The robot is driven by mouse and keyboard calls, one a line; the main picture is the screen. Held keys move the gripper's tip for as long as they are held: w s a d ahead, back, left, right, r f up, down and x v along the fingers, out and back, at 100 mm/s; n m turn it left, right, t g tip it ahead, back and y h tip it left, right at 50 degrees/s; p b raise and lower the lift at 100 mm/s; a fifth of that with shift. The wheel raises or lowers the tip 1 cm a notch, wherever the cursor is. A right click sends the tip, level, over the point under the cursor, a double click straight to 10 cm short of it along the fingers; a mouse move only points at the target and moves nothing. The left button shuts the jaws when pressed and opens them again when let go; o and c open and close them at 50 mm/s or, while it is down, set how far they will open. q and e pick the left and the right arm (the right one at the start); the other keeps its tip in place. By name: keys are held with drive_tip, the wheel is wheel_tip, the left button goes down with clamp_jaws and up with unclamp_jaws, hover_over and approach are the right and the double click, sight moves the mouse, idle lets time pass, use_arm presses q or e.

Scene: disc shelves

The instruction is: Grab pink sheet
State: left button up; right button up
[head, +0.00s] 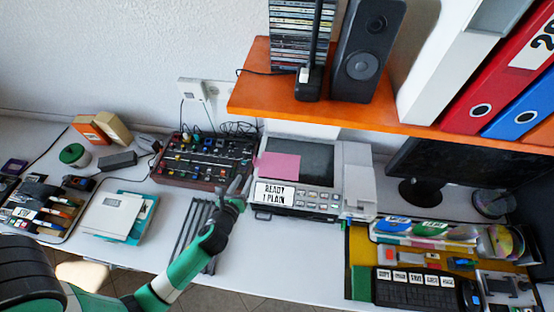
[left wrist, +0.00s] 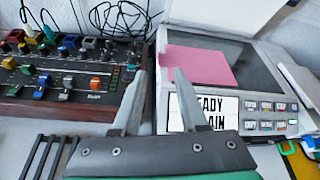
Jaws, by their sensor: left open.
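The pink sheet (head: 279,166) lies on the left part of the dark glass of a grey printer-like machine (head: 325,201). In the left wrist view the pink sheet (left wrist: 198,66) is beyond my fingertips, a little to the right. My left gripper (head: 240,186) is open and empty, in front of the machine's left side and short of the sheet. In the left wrist view my left gripper (left wrist: 161,75) shows two spread fingers, the right one overlapping the machine's front edge. My right gripper is not in view.
A mixer board (head: 205,160) with knobs stands left of the machine. A dark slatted rack (head: 195,230) lies below my left gripper. An orange shelf (head: 330,112) with a speaker (head: 367,52) overhangs behind. White table is clear in front of the machine.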

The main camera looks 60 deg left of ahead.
use_arm(q)
drive_tip(key=b+x, duration=0.3)
drive_tip(key=x, duration=0.8)
drive_tip(key=shift+a+f, duration=0.1)
drive_tip(key=shift+a, duration=0.1)
clamp_jaws()
